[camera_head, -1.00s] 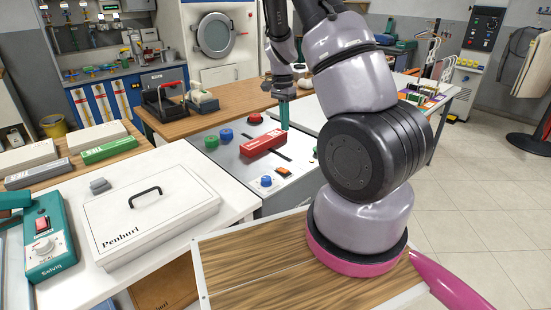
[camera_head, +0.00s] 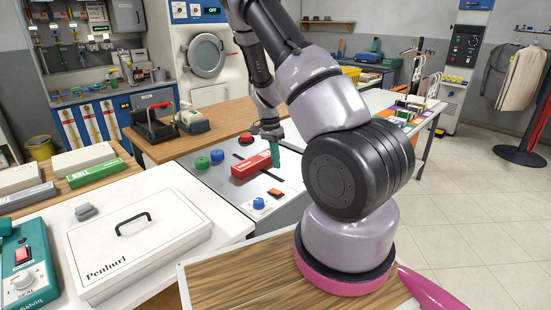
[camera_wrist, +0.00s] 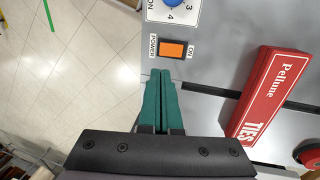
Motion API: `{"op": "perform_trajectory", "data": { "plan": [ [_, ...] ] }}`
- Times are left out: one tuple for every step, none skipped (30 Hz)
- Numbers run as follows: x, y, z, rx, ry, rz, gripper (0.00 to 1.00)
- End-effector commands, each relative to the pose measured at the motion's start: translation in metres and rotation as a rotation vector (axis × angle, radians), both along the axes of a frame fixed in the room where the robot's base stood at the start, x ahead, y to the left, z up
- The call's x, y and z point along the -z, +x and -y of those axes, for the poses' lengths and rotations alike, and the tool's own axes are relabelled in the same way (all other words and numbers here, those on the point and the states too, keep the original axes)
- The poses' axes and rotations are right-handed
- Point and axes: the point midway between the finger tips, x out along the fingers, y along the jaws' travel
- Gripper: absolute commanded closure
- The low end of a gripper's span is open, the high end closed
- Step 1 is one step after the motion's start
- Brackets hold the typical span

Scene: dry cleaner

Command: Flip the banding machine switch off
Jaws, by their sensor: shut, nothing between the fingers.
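The grey machine top (camera_head: 190,168) has an orange rocker switch (camera_head: 275,192) near its front right edge. In the wrist view the orange switch (camera_wrist: 173,49) sits in a black frame between the labels POWER and ON; I cannot tell which way it is tilted. My gripper (camera_head: 277,159) has teal fingers. They are shut and empty, pointing down over the grey top, behind the switch and beside the red box. In the wrist view the fingertips (camera_wrist: 162,75) show just below the switch, apart from it in the picture.
A red box (camera_head: 251,164) marked TIES lies close beside my fingers. A blue knob (camera_head: 259,203) stands next to the switch. Green (camera_head: 202,163), blue (camera_head: 217,156) and red (camera_head: 246,139) buttons stand further back. A white Penhurl case (camera_head: 140,255) and a teal Selvig device (camera_head: 28,265) are at left.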

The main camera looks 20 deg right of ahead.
Motion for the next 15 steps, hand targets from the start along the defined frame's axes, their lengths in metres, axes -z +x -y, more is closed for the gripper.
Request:
{"op": "perform_trajectory", "data": {
  "plan": [
    [0.012,-0.004,0.002,0.002,0.0,-0.005,1.0],
    [0.019,-0.005,0.002,0.002,0.0,-0.005,1.0],
    [0.028,-0.007,0.003,0.002,0.0,-0.005,1.0],
    [0.034,-0.008,0.003,0.003,0.001,-0.006,1.0],
    [0.04,-0.009,0.003,0.003,0.0,-0.005,1.0],
    [0.048,-0.011,0.004,0.004,0.001,-0.006,1.0],
    [0.054,-0.011,0.004,0.003,0.0,-0.004,1.0],
    [0.059,-0.013,0.004,0.004,0.001,-0.005,1.0],
    [0.066,-0.013,0.005,0.002,0.0,-0.004,1.0],
    [0.07,-0.014,0.005,0.002,0.0,-0.003,1.0],
    [0.075,-0.015,0.006,0.003,0.0,-0.003,1.0],
    [0.08,-0.016,0.006,0.002,0.0,-0.003,1.0],
    [0.083,-0.016,0.006,0.001,0.0,-0.002,1.0],
    [0.085,-0.016,0.006,0.001,0.001,-0.002,1.0],
    [0.088,-0.017,0.006,0.001,0.001,-0.002,1.0]
  ]
}}
